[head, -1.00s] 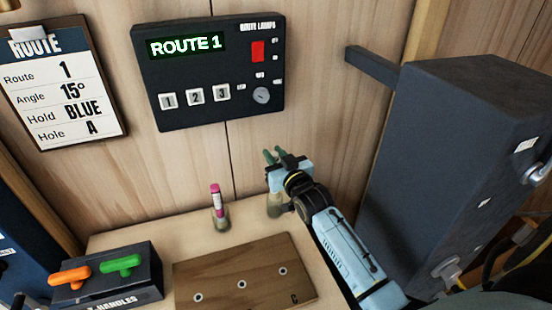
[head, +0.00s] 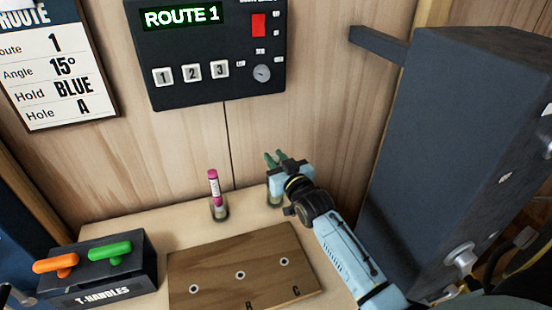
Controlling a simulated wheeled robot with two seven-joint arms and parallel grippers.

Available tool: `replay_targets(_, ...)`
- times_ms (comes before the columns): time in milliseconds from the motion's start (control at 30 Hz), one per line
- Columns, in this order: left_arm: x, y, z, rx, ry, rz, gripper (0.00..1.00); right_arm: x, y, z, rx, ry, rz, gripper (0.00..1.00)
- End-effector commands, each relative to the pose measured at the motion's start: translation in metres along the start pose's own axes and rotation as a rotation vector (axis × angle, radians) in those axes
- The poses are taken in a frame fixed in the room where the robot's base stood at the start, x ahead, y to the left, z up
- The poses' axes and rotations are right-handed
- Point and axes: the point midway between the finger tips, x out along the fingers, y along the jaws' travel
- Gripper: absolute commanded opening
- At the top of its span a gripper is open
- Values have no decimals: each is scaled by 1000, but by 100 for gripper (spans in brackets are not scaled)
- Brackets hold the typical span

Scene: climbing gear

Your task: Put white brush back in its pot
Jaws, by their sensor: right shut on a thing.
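My right gripper (head: 280,163) is shut at the back of the bench, in front of the wooden wall. Two green prongs stick up at its far end. The white brush cannot be made out; what the jaws hold is hidden behind the gripper. A small pot (head: 275,199) shows in part just below the gripper, and I cannot tell whether the held thing is inside it. A similar pot (head: 219,212) to the left holds an upright pink brush (head: 214,187). My left gripper is not in view.
A wooden board (head: 210,268) with several holes lies in front of the pots. A dark T-handle block (head: 105,285) with orange and green handles stands at left. A big dark cabinet (head: 455,150) rises right of my arm. The route panel (head: 210,95) hangs above.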

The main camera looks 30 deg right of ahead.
Motion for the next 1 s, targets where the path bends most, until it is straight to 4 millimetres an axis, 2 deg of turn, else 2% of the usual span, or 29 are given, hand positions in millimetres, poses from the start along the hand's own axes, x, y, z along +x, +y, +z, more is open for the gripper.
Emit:
replay_targets(100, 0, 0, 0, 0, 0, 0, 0, 0, 0, 0, 0, 0, 0, 0)
replay_targets(133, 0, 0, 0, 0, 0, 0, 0, 0, 0, 0, 0, 0, 0, 24)
replay_targets(300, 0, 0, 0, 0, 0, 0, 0, 0, 0, 0, 0, 0, 0, 46)
replay_targets(333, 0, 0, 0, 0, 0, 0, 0, 0, 0, 0, 0, 0, 0, 48)
replay_targets(600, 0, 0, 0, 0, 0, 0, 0, -1, 0, 0, 0, -1, 0, 48)
replay_targets(733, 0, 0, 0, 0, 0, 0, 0, -10, 0, 1, 1, -3, 0, 48)
replay_targets(867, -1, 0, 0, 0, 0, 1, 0, -31, 0, 1, 1, -4, 0, 48)
replay_targets(1000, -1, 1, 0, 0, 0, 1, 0, -62, 0, 2, 0, -5, 0, 48)
